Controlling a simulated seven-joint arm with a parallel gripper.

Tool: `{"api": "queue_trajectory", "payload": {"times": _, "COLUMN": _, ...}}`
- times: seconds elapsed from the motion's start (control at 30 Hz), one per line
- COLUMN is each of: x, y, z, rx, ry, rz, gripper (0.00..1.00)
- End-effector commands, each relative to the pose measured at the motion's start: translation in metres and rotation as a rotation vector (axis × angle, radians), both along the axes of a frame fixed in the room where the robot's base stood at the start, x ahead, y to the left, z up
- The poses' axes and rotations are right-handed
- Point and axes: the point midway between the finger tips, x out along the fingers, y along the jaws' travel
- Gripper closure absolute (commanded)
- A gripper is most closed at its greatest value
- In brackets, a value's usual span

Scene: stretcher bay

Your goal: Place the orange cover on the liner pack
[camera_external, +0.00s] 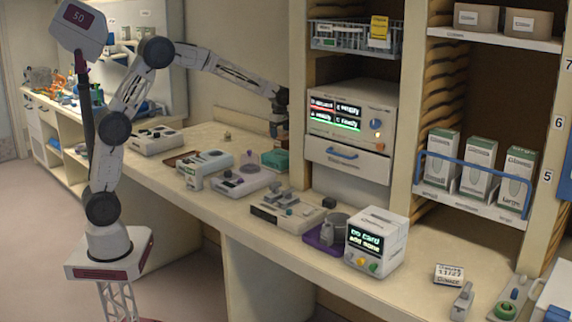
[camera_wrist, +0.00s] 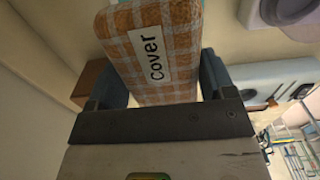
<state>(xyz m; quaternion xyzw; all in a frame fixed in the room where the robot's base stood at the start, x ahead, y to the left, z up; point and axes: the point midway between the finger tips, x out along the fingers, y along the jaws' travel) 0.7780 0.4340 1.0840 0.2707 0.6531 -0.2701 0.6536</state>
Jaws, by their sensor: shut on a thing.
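The orange cover (camera_wrist: 150,50) is an orange-and-white checked block with a white label reading "Cover". My gripper (camera_wrist: 162,78) is shut on it, with one dark blue finger at each side. In the external view my gripper (camera_external: 279,122) is above the back of the counter, beside the shelf unit, and the cover is too small there to make out clearly. A teal box (camera_external: 275,160) lies on the counter below my gripper. No label reading liner pack is legible, so I cannot tell whether this box is the liner pack.
Several devices stand along the counter, including a grey-white one (camera_external: 205,168) and one with a purple knob (camera_external: 243,178). A brown tray (camera_external: 182,158) lies to the left. The shelf unit's upright (camera_external: 298,100) is close right of my gripper. A white monitor (camera_external: 377,240) stands farther right.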

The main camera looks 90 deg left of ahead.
Motion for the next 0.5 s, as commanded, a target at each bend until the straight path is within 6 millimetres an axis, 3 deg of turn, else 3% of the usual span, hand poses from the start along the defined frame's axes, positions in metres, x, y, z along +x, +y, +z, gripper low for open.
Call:
{"api": "queue_trajectory", "payload": {"times": 0.23, "x": 0.0, "y": 0.0, "z": -0.036, "rx": -0.001, "ry": 0.003, "rz": 0.0, "gripper": 0.47}}
{"api": "queue_trajectory", "payload": {"times": 0.5, "x": 0.0, "y": 0.0, "z": -0.047, "rx": 0.0, "ry": 0.0, "rz": 0.0, "gripper": 0.47}}
